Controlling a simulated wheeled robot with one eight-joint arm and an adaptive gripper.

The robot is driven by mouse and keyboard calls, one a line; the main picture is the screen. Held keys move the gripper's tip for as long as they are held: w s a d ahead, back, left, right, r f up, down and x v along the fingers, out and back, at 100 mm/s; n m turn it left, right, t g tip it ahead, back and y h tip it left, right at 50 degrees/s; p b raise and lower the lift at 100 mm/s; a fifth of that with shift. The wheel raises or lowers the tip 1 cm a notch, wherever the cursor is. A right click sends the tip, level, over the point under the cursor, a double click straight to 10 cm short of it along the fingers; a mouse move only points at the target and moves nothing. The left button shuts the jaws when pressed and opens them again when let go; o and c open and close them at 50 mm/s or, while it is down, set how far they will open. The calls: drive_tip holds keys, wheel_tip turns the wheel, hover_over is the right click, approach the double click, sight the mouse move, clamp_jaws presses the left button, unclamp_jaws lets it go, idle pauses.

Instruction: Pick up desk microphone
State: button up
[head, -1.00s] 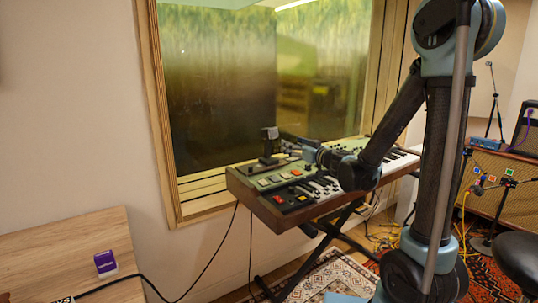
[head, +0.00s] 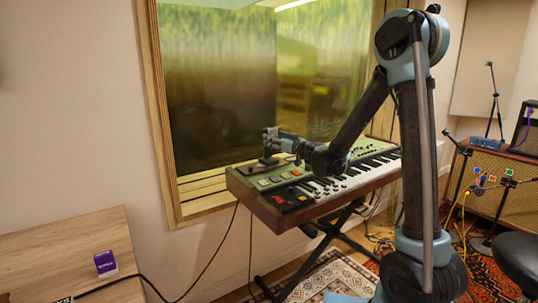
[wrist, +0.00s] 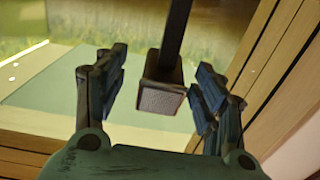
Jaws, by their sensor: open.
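The desk microphone (wrist: 160,98) shows in the wrist view as a dark block-shaped head with a grey end face on a thin dark stem. It lies between the two fingers of my open gripper (wrist: 155,92), with a visible gap on each side. In the head view my gripper (head: 268,140) is over the left end of the green keyboard (head: 292,190). The microphone's dark base (head: 268,161) shows below it on the keyboard's top, while its head is mostly hidden by the gripper.
A window (head: 220,90) with a wooden frame stands close behind the keyboard. A wooden table (head: 70,245) with a purple stamp-like object (head: 106,263) is at the lower left. An amplifier (head: 500,180), cables and a black stool (head: 518,258) are at the right.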

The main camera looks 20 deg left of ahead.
drive_tip(key=x, duration=0.4)
drive_tip(key=shift+a+f, duration=0.1)
drive_tip(key=shift+a, duration=0.3)
clamp_jaws()
